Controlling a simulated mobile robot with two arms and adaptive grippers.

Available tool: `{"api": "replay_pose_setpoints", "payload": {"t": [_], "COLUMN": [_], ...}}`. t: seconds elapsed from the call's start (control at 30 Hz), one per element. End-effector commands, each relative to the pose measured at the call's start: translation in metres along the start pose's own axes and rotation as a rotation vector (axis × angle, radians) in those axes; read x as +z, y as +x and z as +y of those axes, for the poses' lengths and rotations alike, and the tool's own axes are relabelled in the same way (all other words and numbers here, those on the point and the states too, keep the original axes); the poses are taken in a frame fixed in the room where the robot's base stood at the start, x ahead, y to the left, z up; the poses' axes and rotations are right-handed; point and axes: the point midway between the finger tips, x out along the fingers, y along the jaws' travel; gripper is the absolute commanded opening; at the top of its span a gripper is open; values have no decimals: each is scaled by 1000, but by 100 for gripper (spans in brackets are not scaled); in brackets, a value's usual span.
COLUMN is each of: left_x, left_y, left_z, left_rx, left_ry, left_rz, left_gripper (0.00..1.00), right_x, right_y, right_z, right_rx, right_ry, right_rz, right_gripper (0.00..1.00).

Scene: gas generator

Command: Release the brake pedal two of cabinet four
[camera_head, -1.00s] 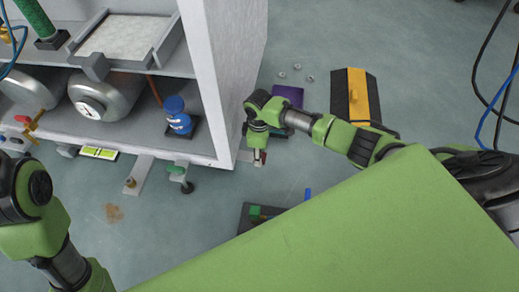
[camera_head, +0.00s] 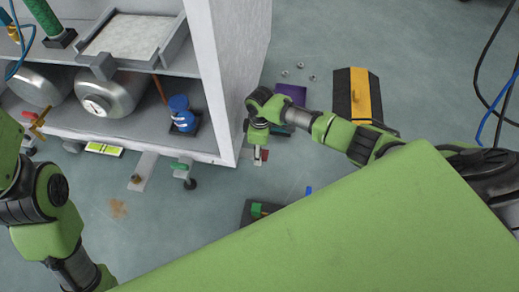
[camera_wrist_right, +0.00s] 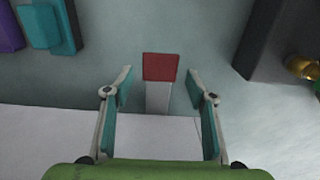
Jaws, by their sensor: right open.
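A red-ended brake pedal (camera_wrist_right: 160,67) on a pale bar sticks out from the base of the white cabinet (camera_head: 236,70). In the head view this red pedal (camera_head: 264,155) is at the cabinet's near right corner, partly hidden by my right gripper (camera_head: 257,152). In the right wrist view my right gripper (camera_wrist_right: 159,76) is open, with one finger on each side of the pedal bar and gaps between. A green-ended pedal (camera_head: 180,166) sticks out from the cabinet's front edge. My left arm shows at the left edge, its gripper out of view. Pedal numbers are not visible.
A black box with a yellow stripe (camera_head: 360,95) and a purple item (camera_head: 291,93) lie on the floor beyond my right arm. Cables hang at right.

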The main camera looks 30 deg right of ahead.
Motion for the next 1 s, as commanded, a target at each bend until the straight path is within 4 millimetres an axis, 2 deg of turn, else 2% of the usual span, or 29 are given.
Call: {"api": "replay_pose_setpoints", "payload": {"t": [0.17,0.4,0.6,0.77,1.0], "left_x": [0,0,0,0,0], "left_y": [0,0,0,0,0], "left_z": [0,0,0,0,0], "left_rx": [0,0,0,0,0], "left_ry": [0,0,0,0,0], "left_rz": [0,-1,-1,-1,-1], "left_gripper": [51,51,51,51,51], "right_x": [0,-1,-2,-2,-2], "right_y": [-22,-74,-106,-118,-119], "right_z": [1,1,0,0,0], "right_rx": [2,3,2,1,0], "right_ry": [-2,-2,-1,-1,-1], "right_rz": [2,3,5,3,3], "right_gripper": [51,51,51,51,51]}}
